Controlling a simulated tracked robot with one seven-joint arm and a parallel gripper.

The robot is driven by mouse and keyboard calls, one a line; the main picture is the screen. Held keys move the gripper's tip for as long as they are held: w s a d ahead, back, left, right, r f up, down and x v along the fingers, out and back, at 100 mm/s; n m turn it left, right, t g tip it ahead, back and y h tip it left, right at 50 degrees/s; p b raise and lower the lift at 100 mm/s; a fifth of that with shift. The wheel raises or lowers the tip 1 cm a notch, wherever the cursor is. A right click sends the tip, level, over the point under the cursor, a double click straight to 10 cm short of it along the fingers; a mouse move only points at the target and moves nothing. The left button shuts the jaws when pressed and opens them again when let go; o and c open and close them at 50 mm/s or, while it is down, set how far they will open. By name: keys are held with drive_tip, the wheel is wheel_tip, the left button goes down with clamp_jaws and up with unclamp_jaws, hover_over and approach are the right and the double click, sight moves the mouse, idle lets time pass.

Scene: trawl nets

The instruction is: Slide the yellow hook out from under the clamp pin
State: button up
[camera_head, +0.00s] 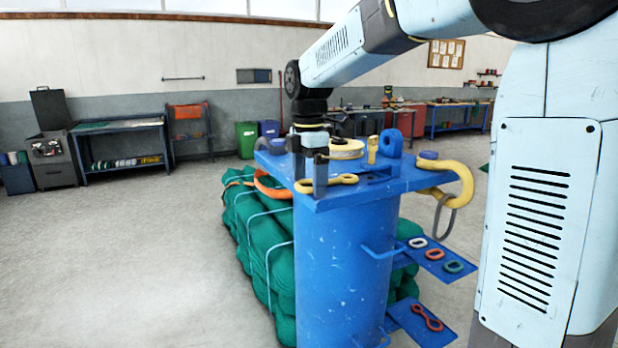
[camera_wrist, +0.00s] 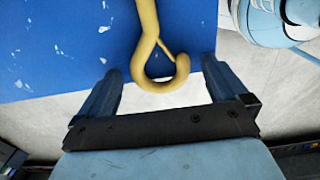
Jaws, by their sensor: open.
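The yellow hook (camera_head: 342,180) lies flat along the near edge of the blue stand's top plate (camera_head: 408,176). In the wrist view, the curved end of the yellow hook (camera_wrist: 150,74) with its thin latch reaches past the blue plate's edge. My gripper (camera_head: 309,187) is open, its two fingers pointing down on either side of this curved end. In the wrist view, my gripper (camera_wrist: 161,68) shows clear gaps between both fingers and the hook. I cannot clearly make out the clamp pin in either view.
A larger yellow hook (camera_head: 463,180) with a grey ring juts from the plate's right corner. A yellow-white reel (camera_head: 346,149), a small upright yellow piece (camera_head: 372,150) and a blue lug (camera_head: 391,142) stand on the plate. Green net bundles (camera_head: 262,240) lie behind the stand; floor at left is clear.

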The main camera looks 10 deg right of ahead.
drive_tip(key=shift+r, duration=0.15)
wheel_tip(320, 180, up, 13)
drive_tip(key=shift+r, duration=0.2)
idle(0.4)
drive_tip(key=s+d+f+m+t, duration=0.2)
drive_tip(key=s+d+f+m, duration=0.5)
drive_tip(key=s+m, duration=0.4)
drive_tip(key=s+d+f+m+t, duration=0.3)
drive_tip(key=s+d+f+m, duration=0.5)
drive_tip(key=s, duration=0.4)
drive_tip(key=f+m, duration=0.1)
drive_tip(key=m, duration=0.1)
drive_tip(key=shift+s+f+m+t, duration=0.2)
drive_tip(key=shift+m+t, duration=0.1)
drive_tip(key=shift+m, duration=0.1)
